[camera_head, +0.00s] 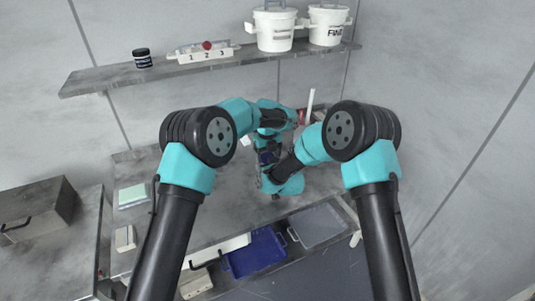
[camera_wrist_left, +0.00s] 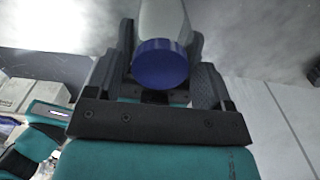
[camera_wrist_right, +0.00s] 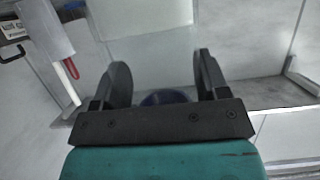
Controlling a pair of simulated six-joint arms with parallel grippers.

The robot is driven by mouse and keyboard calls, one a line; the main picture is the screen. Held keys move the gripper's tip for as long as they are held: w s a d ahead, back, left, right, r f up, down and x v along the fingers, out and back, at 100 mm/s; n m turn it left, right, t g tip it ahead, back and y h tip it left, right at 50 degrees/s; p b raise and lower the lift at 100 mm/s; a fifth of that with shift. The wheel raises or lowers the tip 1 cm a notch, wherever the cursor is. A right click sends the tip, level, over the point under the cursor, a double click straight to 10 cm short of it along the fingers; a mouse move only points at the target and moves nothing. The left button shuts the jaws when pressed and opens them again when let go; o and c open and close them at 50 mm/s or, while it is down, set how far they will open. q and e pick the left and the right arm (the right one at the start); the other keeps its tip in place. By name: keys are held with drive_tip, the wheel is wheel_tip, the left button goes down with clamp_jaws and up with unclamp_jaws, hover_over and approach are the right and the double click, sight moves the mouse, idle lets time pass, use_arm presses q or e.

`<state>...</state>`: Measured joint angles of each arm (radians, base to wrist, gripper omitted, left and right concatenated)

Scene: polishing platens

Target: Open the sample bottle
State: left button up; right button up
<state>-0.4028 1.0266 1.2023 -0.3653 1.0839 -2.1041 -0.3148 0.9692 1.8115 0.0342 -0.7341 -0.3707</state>
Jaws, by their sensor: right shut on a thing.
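The sample bottle (camera_wrist_left: 162,18), pale with a blue cap (camera_wrist_left: 160,64), lies between the two fingers of my left gripper (camera_wrist_left: 160,45) in the left wrist view. The cap faces the palm and the body runs away from it. The fingers lie close along its sides, but whether they press on it is not clear. My right gripper (camera_wrist_right: 163,75) is shut on the bottle; a blue round part (camera_wrist_right: 166,97) shows between its fingers, partly hidden by the palm. In the head view both wrists meet over the table, with a small dark blue patch (camera_head: 266,157) between them; the arms hide most of the bottle.
A wall shelf (camera_head: 110,76) holds a dark jar (camera_head: 142,58), a numbered rack (camera_head: 204,54) and two white buckets (camera_head: 274,30). Below the table's front are a blue bin (camera_head: 255,252) and a grey bin (camera_head: 318,226). A green pad (camera_head: 132,195) lies at left.

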use_arm(q)
drive_tip(key=c, duration=0.7)
drive_tip(key=o, duration=0.8)
drive_tip(key=shift+o, duration=0.2)
drive_tip(key=shift+r, duration=0.1)
drive_tip(key=shift+r, duration=2.2)
use_arm(e)
drive_tip(key=o, duration=1.8)
drive_tip(key=v, duration=1.7)
drive_tip(key=shift+s, duration=0.25)
